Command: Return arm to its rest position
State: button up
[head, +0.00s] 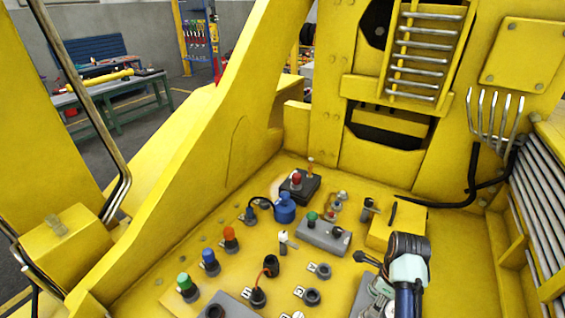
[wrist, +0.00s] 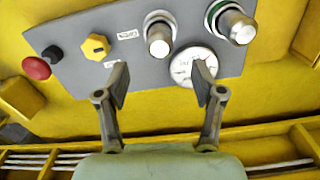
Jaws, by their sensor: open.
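My gripper (wrist: 160,84) is open and empty in the wrist view, with its two dark fingers apart. They point toward a grey control panel (wrist: 130,58) on a yellow surface. The right finger overlaps a round white gauge (wrist: 182,66) in the picture; I cannot tell how far apart they are. My arm (head: 408,262) shows at the lower right of the head view, above the yellow deck.
The panel carries a red button (wrist: 36,68), a yellow knob (wrist: 96,47) and two silver fittings. In the head view, several buttons and connectors stand on the deck (head: 225,265). A yellow wall with a ladder (head: 425,50) rises behind. A sloping yellow beam (head: 215,120) stands left.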

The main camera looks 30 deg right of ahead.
jog(key=w+a+r+n+t+h+p, duration=0.1)
jog(key=w+a+r+n+t+p, duration=0.1)
jog(key=w+a+r+n, duration=0.25)
jog(key=w+a+r+n+t+h+p, duration=0.1)
jog(key=w+a+r+n+p, duration=0.1)
jog(key=w+a+n, duration=0.45)
jog(key=w+a+r+n+t+h+p, duration=0.15)
jog(key=a+r+n, duration=0.25)
jog(key=a, duration=0.4)
jog(key=s+a+r+n+t+y+p, duration=0.1)
jog(key=s+a+r+n+t+p, duration=0.1)
jog(key=a+r+n, duration=0.6)
jog(key=s+a+r+n+t+y+p, duration=0.2)
jog(key=s+a+r+n+t, duration=0.2)
jog(key=a+r+n, duration=0.5)
jog(key=a+r+t, duration=0.1)
jog(key=a+t, duration=0.1)
jog(key=a, duration=0.4)
jog(key=shift+a, duration=0.25)
jog(key=shift+y, duration=0.25)
